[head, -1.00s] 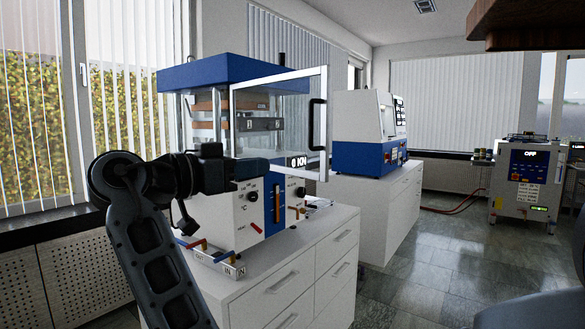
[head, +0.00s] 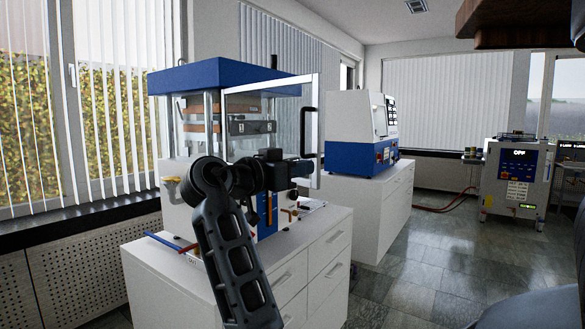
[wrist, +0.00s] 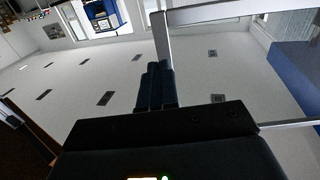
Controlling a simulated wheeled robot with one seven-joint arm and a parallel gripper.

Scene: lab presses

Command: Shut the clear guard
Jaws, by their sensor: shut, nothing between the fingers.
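The clear guard (head: 317,110) is a see-through panel in a pale frame, with a black handle (head: 304,132) near its right edge. It stands swung out at an angle in front of the blue-topped press (head: 208,75), so it is open. My gripper (head: 306,168) is shut and empty at the guard's lower right corner in the head view. In the wrist view, my closed fingers (wrist: 156,84) lie close to a bar of the guard's frame (wrist: 225,13). I cannot tell whether they touch it. My arm hides part of the press's front.
The press stands on a white drawer cabinet (head: 312,262). A second blue and white machine (head: 350,155) stands behind to the right, and another machine (head: 517,180) reading OFF stands farther right. A dark wooden edge (head: 510,18) hangs at top right.

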